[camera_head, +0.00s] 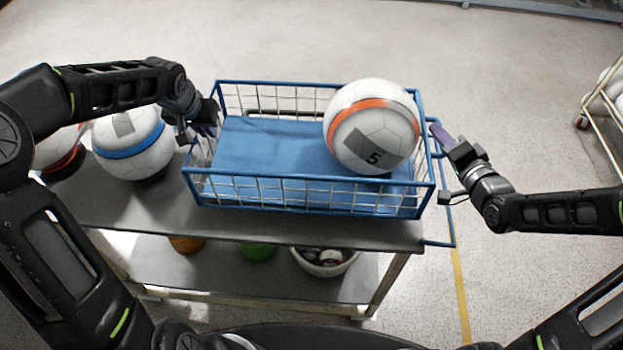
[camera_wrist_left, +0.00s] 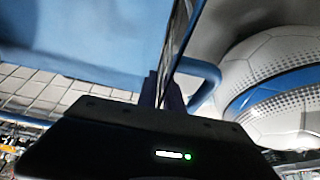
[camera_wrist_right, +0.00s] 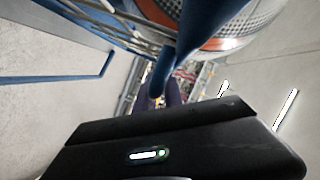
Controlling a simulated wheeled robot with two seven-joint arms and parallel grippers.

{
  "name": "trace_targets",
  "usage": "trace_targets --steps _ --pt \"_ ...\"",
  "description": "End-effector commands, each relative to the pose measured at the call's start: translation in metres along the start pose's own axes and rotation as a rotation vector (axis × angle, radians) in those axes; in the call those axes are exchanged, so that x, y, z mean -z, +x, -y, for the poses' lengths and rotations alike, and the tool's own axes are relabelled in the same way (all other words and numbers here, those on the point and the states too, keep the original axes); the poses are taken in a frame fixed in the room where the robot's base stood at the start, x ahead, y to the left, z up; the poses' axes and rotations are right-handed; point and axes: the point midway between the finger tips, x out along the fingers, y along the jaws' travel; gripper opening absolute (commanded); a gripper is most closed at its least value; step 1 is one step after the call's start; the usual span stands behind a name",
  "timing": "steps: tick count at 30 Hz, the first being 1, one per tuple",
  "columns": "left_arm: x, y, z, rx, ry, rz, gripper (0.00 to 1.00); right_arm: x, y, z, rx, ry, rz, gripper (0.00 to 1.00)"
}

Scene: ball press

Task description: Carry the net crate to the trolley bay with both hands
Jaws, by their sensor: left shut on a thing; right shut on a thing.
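The net crate (camera_head: 310,190) is a blue-framed wire basket with a blue floor, seen also in the left wrist view (camera_wrist_left: 80,40). A white ball (camera_head: 372,125) with an orange band and a "5" sits in its right half. My left gripper (camera_head: 207,122) is shut on the crate's left end, by the blue handle (camera_wrist_left: 207,85). My right gripper (camera_head: 445,145) is shut on the handle at its right end, seen in the right wrist view (camera_wrist_right: 163,75). The crate is over the grey top shelf (camera_head: 110,200); I cannot tell if it touches.
A blue-banded ball (camera_head: 135,142) stands close left of the crate, with another ball (camera_head: 58,150) beyond it. The lower shelf (camera_head: 220,275) holds a white bowl (camera_head: 325,262) and orange and green items. A wheeled rack (camera_head: 605,105) stands far right. The floor behind is open.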

Motion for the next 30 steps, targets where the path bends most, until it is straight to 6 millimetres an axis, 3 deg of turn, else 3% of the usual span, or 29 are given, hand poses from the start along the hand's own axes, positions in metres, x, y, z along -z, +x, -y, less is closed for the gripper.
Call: trace_targets --steps 14,30 --pt "0.001 0.002 0.0 0.0 0.0 -0.004 0.0 0.0 0.001 -0.001 0.003 -0.001 -0.003 0.0" --pt "-0.012 0.033 0.0 0.0 0.0 -0.004 0.0 -0.018 0.008 -0.029 0.003 -0.002 -0.003 0.0"
